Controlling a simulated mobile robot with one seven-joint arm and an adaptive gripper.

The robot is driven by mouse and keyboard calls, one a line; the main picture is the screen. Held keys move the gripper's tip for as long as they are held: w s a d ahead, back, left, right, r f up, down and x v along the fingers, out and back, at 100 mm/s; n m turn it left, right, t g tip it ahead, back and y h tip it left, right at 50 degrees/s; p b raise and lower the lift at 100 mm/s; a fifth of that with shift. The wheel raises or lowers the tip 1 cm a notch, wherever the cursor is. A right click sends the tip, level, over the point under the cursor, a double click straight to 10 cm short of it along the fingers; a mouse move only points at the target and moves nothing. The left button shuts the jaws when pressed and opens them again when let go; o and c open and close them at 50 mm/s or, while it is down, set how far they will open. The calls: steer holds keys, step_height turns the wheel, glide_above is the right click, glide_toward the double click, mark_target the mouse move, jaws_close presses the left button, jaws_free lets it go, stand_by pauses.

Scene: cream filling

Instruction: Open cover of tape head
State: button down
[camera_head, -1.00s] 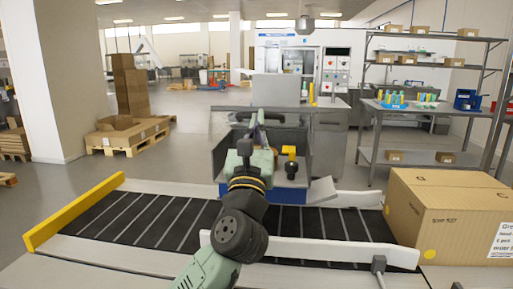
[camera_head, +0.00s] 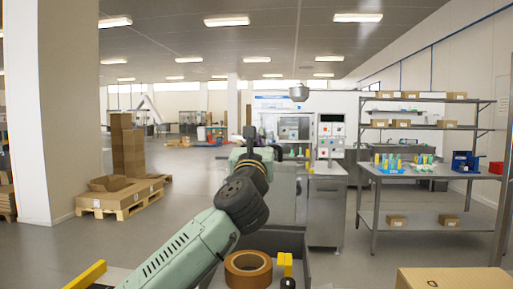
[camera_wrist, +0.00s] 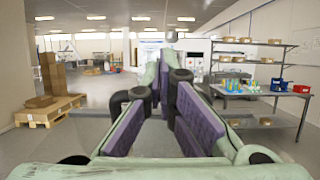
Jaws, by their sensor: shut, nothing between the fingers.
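The tape head (camera_head: 285,236) is a grey open-topped box at the bottom of the head view, partly hidden by my arm. A brown tape roll (camera_head: 248,268) and a yellow part (camera_head: 285,263) show inside it. A grey upright panel (camera_head: 287,195) stands behind the box; I cannot tell if it is the cover. My gripper (camera_head: 250,134) is raised above and beyond the box, apart from it and partly hidden by my wrist. In the wrist view my gripper (camera_wrist: 172,72) is shut and empty, pointing across the room; no tape head shows there.
A cardboard box (camera_head: 452,279) is at bottom right, and a yellow rail end (camera_head: 86,276) at bottom left. Steel shelves (camera_head: 425,218) with small boxes stand at right. A pallet with cartons (camera_head: 118,196) is at left. The air around my gripper looks clear.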

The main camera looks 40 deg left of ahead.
steer(key=shift+g+h, duration=0.6)
steer(key=shift+g, duration=0.3)
steer(key=shift+r+x, duration=0.15)
steer(key=shift+x, duration=1.15)
steer(key=shift+r+x, duration=0.15)
steer(key=shift+x, duration=1.15)
steer(key=shift+d, duration=0.2)
